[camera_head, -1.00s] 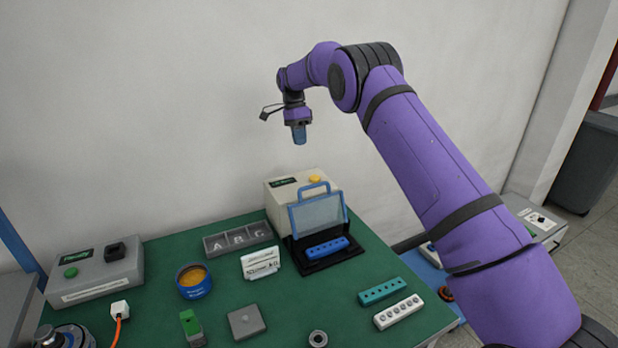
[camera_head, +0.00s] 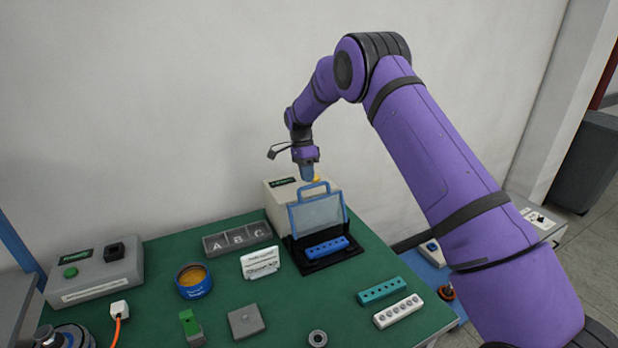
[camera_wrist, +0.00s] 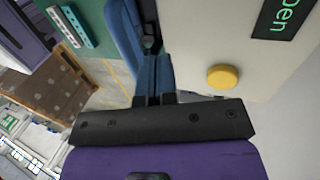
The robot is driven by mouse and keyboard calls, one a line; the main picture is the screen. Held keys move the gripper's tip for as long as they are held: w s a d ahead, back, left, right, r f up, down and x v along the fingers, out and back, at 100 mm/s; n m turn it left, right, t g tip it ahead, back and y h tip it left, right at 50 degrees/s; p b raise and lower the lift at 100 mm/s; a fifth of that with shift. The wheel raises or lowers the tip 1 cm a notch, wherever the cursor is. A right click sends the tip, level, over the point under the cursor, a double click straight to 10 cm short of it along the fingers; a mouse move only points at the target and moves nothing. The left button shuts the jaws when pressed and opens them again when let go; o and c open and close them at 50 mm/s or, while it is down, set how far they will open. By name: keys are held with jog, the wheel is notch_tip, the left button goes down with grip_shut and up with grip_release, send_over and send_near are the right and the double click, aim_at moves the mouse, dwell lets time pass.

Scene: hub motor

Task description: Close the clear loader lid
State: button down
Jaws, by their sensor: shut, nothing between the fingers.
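The clear loader lid (camera_head: 318,213) has a blue frame and a handle on top, and it stands upright, open, at the back of the black loader base (camera_head: 318,263). A blue block with holes (camera_head: 327,247) sits in the base in front of the lid. My gripper (camera_head: 308,178) is shut and empty, pointing down just above the lid's handle (camera_head: 313,187). In the wrist view the shut fingers (camera_wrist: 154,62) are close to a blue part of the lid (camera_wrist: 122,35). I cannot tell whether they touch it.
A cream box (camera_head: 282,205) with a yellow button (camera_wrist: 222,77) and a green display stands right behind the lid. A grey A-B-C tray (camera_head: 238,238) and a white card (camera_head: 260,262) are to the left. Teal (camera_head: 387,291) and white (camera_head: 398,311) blocks lie front right.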

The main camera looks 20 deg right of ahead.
jog(key=shift+s+d, duration=0.1)
jog(key=shift+s, duration=0.55)
